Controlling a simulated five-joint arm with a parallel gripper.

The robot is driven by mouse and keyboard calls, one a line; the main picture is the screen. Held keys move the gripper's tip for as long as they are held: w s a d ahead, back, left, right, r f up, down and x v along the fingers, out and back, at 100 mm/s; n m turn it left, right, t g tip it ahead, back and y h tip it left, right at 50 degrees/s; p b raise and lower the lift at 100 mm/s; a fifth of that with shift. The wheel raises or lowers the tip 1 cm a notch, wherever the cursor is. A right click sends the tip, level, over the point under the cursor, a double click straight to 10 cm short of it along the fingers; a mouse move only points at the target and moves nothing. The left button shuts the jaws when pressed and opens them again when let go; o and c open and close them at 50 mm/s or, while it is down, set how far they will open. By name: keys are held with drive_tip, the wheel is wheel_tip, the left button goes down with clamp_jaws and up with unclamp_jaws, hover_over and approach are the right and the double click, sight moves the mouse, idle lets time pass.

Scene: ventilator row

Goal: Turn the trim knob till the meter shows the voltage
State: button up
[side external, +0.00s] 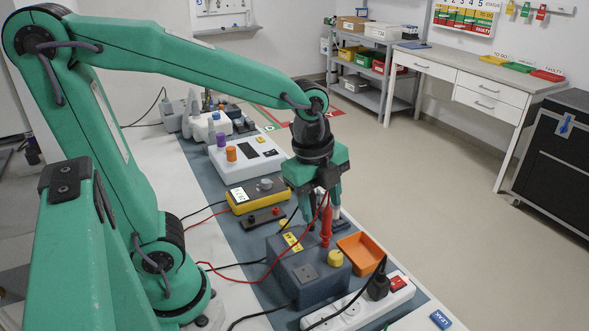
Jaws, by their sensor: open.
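A yellow meter (258,195) lies on the blue-grey mat, with a lit display and a grey dial; its reading is too small to make out surely. A grey box (308,273) with a yellow label stands nearer the camera. A yellow round knob (335,258) at its right end may be the trim knob.
An orange tray (361,254) sits right of the grey box. A white power strip (358,307) with a black plug lies in front. Red and black leads cross the mat. A white device (247,158) with purple and orange knobs stands behind the meter.

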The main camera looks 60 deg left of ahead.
sight(336, 255)
drive_tip(key=d+f+m, duration=0.1)
drive_tip(key=m, duration=0.1)
drive_tip(key=w+d+f+m+g, duration=0.1)
drive_tip(key=m, duration=0.2)
drive_tip(key=w+d+f+m, duration=0.1)
drive_tip(key=m, duration=0.2)
drive_tip(key=shift+w+f+g, duration=0.25)
drive_tip(key=shift+f+g, duration=0.15)
drive_tip(key=shift+f, duration=0.15)
drive_tip(key=shift+f, duration=3.75)
drive_tip(key=c, duration=1)
